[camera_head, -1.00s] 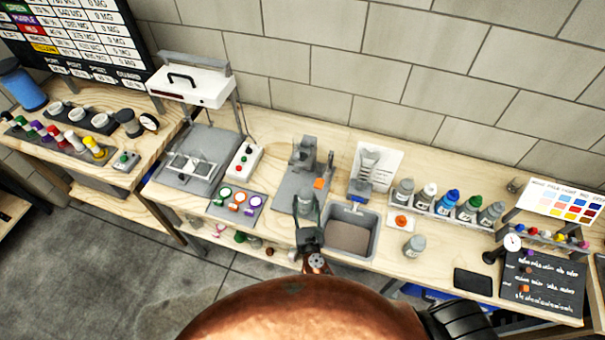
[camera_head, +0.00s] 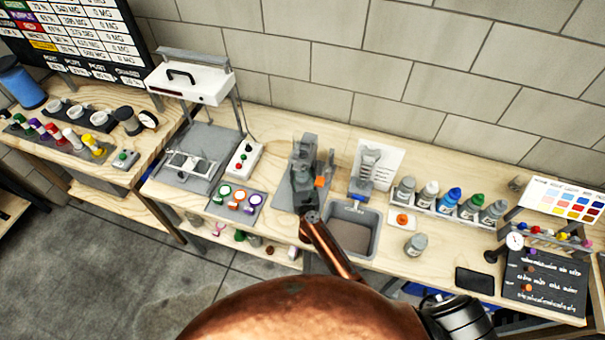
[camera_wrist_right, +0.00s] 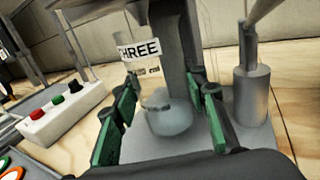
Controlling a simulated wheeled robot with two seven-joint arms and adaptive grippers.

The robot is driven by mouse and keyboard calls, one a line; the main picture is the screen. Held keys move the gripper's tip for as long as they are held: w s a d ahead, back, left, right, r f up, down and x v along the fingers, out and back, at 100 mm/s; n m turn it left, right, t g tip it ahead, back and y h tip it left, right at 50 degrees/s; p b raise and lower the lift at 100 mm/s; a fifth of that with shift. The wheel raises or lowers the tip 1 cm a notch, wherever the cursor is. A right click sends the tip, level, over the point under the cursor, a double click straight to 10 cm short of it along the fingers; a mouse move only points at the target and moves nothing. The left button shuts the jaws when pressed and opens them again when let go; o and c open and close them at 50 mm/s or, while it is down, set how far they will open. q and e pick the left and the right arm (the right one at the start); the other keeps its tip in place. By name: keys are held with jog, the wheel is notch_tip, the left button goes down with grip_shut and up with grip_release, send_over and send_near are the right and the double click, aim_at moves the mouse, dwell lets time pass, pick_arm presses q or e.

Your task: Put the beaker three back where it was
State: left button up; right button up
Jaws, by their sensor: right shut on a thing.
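My right gripper (camera_head: 304,186) reaches over the grey base plate (camera_head: 281,192) in front of the grey stand (camera_head: 301,148) in the head view. In the right wrist view my right gripper (camera_wrist_right: 163,118) has its green-padded fingers on either side of a clear beaker (camera_wrist_right: 153,72) labelled THREE, and is shut on it. The beaker is roughly upright and in front of a grey upright part, with a pale rounded shape at its bottom. Whether it touches the plate cannot be told. In the head view the gripper mostly hides it. My left gripper is not in view.
A grey post (camera_wrist_right: 251,95) stands close to the right finger. A button box (camera_head: 243,160) and coloured discs (camera_head: 240,199) lie left of the plate. A grey bin (camera_head: 371,245), a small stand (camera_head: 365,180) and several bottles (camera_head: 453,203) are to the right.

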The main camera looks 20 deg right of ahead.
jog(key=shift+s+f+b, duration=0.15)
jog(key=shift+f+b, duration=0.25)
jog(key=shift+f, duration=0.35)
jog(key=shift+f, duration=0.2)
jog(key=o, duration=1.5)
jog(key=shift+c, duration=0.2)
jog(key=shift+r, duration=0.2)
jog(key=s, duration=0.4)
jog(key=s+a, duration=0.1)
jog(key=s, duration=0.3)
jog(key=s+a, duration=0.1)
jog(key=s, duration=0.3)
jog(key=shift+a, duration=0.1)
